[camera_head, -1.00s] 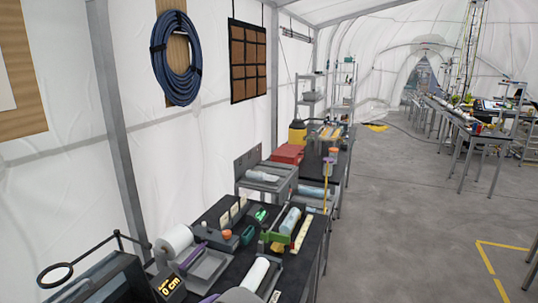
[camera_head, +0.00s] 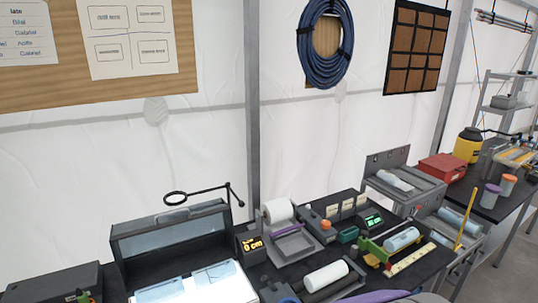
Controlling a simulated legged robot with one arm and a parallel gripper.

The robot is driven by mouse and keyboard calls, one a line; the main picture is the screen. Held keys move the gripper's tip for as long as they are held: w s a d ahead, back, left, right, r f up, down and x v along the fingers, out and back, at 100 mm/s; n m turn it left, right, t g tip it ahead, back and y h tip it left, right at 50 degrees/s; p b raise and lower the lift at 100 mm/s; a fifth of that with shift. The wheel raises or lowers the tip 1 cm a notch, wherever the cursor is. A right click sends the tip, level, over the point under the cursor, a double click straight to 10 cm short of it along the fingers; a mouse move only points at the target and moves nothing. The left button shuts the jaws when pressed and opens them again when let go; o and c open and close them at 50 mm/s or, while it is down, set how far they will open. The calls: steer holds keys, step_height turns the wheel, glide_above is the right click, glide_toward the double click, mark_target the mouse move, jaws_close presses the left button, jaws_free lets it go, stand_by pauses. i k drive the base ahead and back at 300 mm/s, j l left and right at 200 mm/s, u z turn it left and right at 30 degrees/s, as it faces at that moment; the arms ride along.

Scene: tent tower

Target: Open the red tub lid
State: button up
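A red box (camera_head: 441,168) with a closed top stands at the right on the far part of the bench, between a grey metal tray unit and a yellow container. It is the only large red tub-like thing I see. Its lid seam is too small to make out. Two small jars stand nearby to its right, one with a purple lid (camera_head: 490,194) and one with an orange lid (camera_head: 507,185). My gripper is not in view.
The near bench holds a white roll (camera_head: 278,210), a digital display (camera_head: 252,245), a white cylinder (camera_head: 326,275), a ruler (camera_head: 410,259) and an open case (camera_head: 170,235). A grey tray unit (camera_head: 405,185) stands before the red box. A magnifier arm (camera_head: 205,200) rises at the back.

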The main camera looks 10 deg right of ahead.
mark_target(443, 163)
steer(key=l+u, duration=0.1)
steer(key=l, duration=0.85)
steer(key=l+u, duration=0.1)
steer(key=l, duration=0.8)
steer(key=k+l+u, duration=0.15)
steer(key=l, duration=0.8)
steer(key=i+l+u, duration=0.15)
steer(key=l, duration=1.2)
steer(key=l+u, duration=0.15)
steer(key=l, duration=1.2)
steer(key=i+l, duration=0.4)
steer(key=l, duration=0.25)
steer(key=i+l+u, duration=0.1)
steer(key=l, duration=0.2)
steer(key=i, duration=0.05)
